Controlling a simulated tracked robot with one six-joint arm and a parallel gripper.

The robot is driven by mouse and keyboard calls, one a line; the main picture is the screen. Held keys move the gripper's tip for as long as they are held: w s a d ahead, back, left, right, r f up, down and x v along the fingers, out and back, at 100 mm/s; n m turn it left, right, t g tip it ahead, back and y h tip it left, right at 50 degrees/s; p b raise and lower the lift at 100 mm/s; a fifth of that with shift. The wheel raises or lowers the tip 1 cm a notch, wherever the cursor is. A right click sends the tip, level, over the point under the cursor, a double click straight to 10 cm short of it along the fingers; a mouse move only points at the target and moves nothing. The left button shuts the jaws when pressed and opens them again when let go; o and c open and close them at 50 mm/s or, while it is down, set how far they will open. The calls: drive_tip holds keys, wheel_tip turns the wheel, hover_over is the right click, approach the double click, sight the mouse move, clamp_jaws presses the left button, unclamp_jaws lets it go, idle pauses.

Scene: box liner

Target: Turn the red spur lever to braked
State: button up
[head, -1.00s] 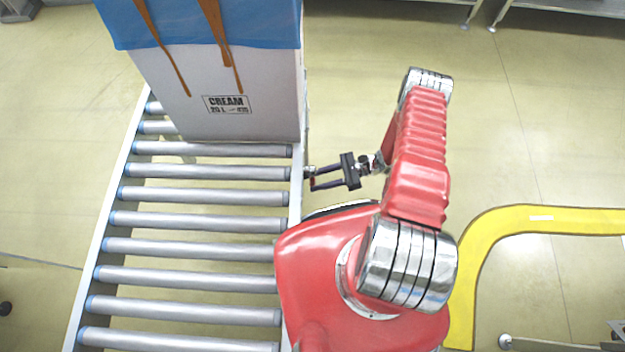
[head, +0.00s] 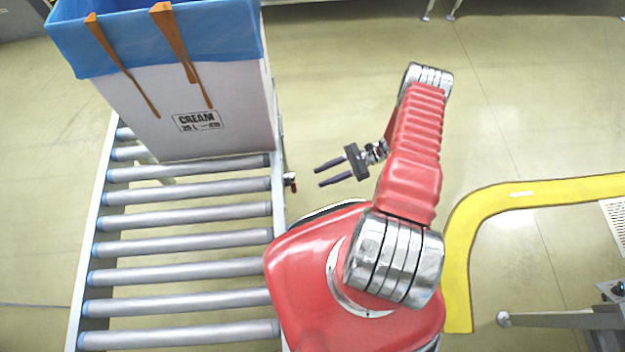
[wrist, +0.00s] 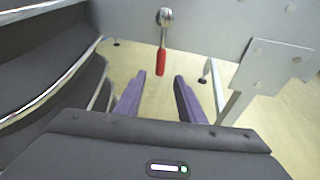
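The red spur lever (wrist: 161,60) shows in the wrist view on the grey side of the conveyor frame. Its round silver pivot is at the top, and the red handle hangs down from it with a slight slant to the left. In the head view the lever (head: 291,187) is a small red piece at the conveyor's right rail. My gripper (head: 319,177) is open and empty, a short gap to the right of the lever. In the wrist view my gripper's (wrist: 160,77) two dark purple fingers point towards the handle, whose lower end appears between the tips.
A white box (head: 190,110) with a blue liner and brown straps stands on the conveyor rollers (head: 185,217) at upper left. A yellow floor lane (head: 460,260) curves on the right. A grey bracket plate (wrist: 275,75) sits right of the lever. Floor behind my gripper is clear.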

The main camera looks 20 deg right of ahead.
drive_tip(key=v, duration=0.3)
drive_tip(key=shift+d+r, duration=0.1)
drive_tip(key=shift+d, duration=0.3)
drive_tip(key=shift+c, duration=0.6)
drive_tip(key=shift+s+a, duration=0.1)
drive_tip(key=shift+c, duration=0.8)
drive_tip(key=shift+t+y, duration=0.3)
drive_tip(key=shift+t, duration=0.3)
drive_tip(key=a+f, duration=0.1)
drive_tip(key=s+a+f, duration=0.1)
drive_tip(key=f, duration=0.1)
drive_tip(key=shift+s+a+f, duration=0.1)
drive_tip(key=shift+s, duration=0.1)
drive_tip(key=c, duration=0.6)
drive_tip(key=shift+w+a+f+n+t, duration=0.15)
drive_tip(key=shift+a+f+n+t, duration=0.25)
drive_tip(key=shift+n, duration=0.1)
clamp_jaws()
drive_tip(key=w+n+t, duration=0.1)
drive_tip(key=n, duration=0.3)
drive_tip(key=w+n+t, duration=0.1)
drive_tip(key=n+t, duration=0.1)
drive_tip(key=n, duration=0.3)
drive_tip(key=w+n+t, duration=0.1)
drive_tip(key=n, duration=0.3)
drive_tip(key=shift+w+f+n+t+y, duration=0.15)
drive_tip(key=shift+w+n+t+y, duration=0.15)
drive_tip(key=shift+w+y, duration=0.1)
